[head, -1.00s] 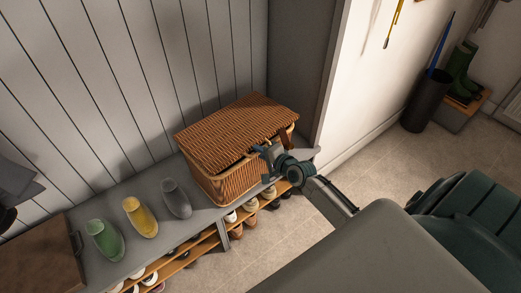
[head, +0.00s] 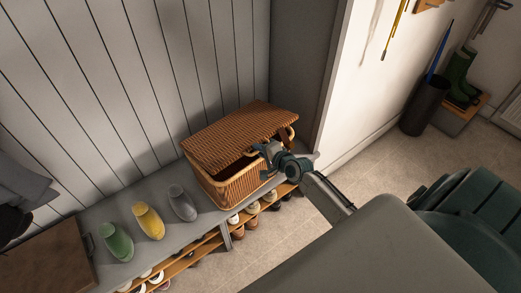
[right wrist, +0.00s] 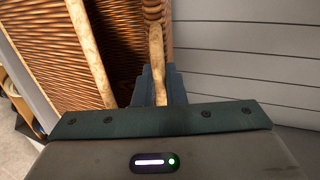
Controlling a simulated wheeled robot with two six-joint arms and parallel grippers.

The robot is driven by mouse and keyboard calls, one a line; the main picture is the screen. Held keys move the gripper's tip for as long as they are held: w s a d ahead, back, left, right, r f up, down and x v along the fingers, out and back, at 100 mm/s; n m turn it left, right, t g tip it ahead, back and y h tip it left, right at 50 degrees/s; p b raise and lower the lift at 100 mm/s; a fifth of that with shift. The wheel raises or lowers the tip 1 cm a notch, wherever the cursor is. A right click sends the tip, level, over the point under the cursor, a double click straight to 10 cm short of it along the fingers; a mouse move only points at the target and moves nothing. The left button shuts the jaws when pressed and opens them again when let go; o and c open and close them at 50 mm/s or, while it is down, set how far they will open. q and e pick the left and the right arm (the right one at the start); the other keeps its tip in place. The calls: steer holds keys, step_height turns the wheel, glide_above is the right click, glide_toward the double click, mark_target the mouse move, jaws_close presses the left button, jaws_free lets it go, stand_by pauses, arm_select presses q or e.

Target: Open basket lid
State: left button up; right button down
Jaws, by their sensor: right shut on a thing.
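The wicker basket (head: 236,186) stands on the grey bench near the wall's corner. Its brown woven lid (head: 232,136) is tilted up at the front, with a dark gap over the rim. My right gripper (head: 262,150) is at the front edge of the lid. In the right wrist view its fingers (right wrist: 158,84) are shut on a pale rod-like part, which looks like part of the lid; woven wicker shows to the left. My left gripper is not in view.
Grey (head: 182,203), yellow (head: 149,222) and green (head: 117,242) shoe-like objects stand left of the basket on the bench (head: 207,222). Shoes (head: 252,208) fill shelves below. A brown box (head: 45,262) is at the far left.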

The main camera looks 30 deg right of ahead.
steer(key=shift+w+r+p, duration=0.2)
steer(key=shift+r+p, duration=0.15)
steer(key=shift+r, duration=0.35)
steer(key=w+a+r+p, duration=0.1)
steer(key=w+r+p, duration=0.5)
steer(key=r+p, duration=0.2)
steer(key=shift+r, duration=0.8)
steer(key=c, duration=1.6)
jaws_free()
steer(key=shift+o, duration=0.2)
